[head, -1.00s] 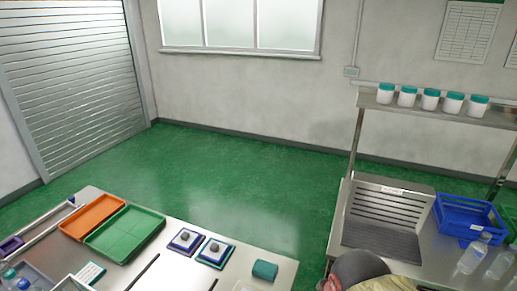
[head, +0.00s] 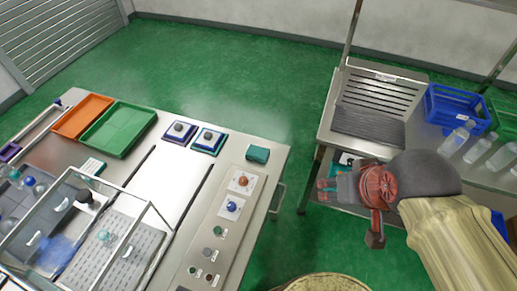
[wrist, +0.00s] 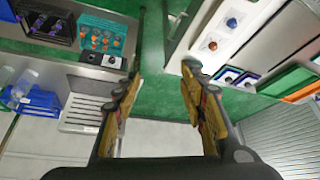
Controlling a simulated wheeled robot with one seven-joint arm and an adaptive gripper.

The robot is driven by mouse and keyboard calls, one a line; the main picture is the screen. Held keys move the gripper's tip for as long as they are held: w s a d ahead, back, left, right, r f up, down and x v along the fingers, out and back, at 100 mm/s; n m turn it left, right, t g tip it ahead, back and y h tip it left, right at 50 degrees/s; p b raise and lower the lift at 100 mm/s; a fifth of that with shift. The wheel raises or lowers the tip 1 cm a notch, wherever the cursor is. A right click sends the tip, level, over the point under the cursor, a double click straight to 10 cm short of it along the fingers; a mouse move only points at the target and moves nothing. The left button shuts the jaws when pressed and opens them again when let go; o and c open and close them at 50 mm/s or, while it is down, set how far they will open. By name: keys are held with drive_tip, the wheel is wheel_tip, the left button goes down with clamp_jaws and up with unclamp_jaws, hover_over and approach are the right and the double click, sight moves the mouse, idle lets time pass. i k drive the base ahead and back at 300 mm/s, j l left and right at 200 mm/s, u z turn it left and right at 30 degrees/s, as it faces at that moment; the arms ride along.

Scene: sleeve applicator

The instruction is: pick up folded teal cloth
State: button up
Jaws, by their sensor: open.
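The folded teal cloth (head: 257,153) is a small dark teal bundle. It lies near the far right corner of the left steel table in the head view. I cannot make it out for sure in the wrist view. My gripper (head: 325,189) is to the right of the cloth in the head view, out past the table's right edge and apart from it. In the wrist view my gripper (wrist: 162,78) has its two yellow-and-dark fingers spread wide. Only green floor and grey wall show between them.
The left table (head: 172,178) also bears a green tray (head: 118,130), an orange tray (head: 83,115), two small blocks on pads and a button panel (head: 222,225). A right-hand bench holds a slatted rack (head: 383,90), a blue crate (head: 457,105) and clear bottles. Green floor separates them.

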sight(257, 153)
drive_tip(key=u, duration=1.95)
drive_tip(key=z, duration=1.5)
drive_tip(key=i+l+u, duration=0.7)
drive_tip(key=i+j, duration=0.05)
drive_tip(key=i, duration=0.05)
